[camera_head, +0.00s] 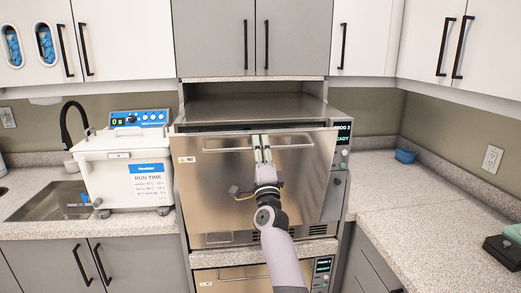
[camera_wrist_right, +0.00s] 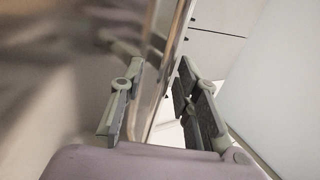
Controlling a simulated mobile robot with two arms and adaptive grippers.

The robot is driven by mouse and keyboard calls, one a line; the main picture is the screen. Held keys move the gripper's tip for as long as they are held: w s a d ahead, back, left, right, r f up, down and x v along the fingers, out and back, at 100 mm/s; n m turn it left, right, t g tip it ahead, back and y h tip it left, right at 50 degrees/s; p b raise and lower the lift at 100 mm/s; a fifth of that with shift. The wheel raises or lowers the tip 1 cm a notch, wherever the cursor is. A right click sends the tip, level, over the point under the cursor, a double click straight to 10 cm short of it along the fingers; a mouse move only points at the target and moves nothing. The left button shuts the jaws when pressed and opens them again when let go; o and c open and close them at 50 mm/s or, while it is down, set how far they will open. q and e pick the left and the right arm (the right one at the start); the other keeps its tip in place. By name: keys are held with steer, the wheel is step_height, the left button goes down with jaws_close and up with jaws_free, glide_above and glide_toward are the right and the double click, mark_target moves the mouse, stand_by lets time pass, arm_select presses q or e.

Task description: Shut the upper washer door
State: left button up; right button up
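The upper washer door (camera_head: 215,175) is a brushed steel panel with a horizontal bar handle (camera_head: 292,147) near its top edge. It stands slightly open, with a dark gap along its top and the panel leaning out from the housing. My right gripper (camera_head: 261,149) is in front of the door's upper middle, over the handle, fingers pointing up. In the right wrist view, the fingers (camera_wrist_right: 160,100) are apart, with a steel edge (camera_wrist_right: 172,60) running between and beyond them. I cannot tell whether they touch it. My left gripper is not in view.
A second steel door (camera_head: 235,278) is below. A control panel (camera_head: 342,140) with a lit display is at the right. A white bath unit (camera_head: 125,175) stands on the left counter beside a sink (camera_head: 50,204). A blue bowl (camera_head: 405,155) sits on the mostly clear right counter.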

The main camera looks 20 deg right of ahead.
steer(key=shift+s+a+f, duration=0.1)
steer(key=shift+s+f, duration=0.1)
steer(key=v, duration=1.1)
steer(key=shift+s, duration=0.2)
steer(key=shift+f, duration=0.1)
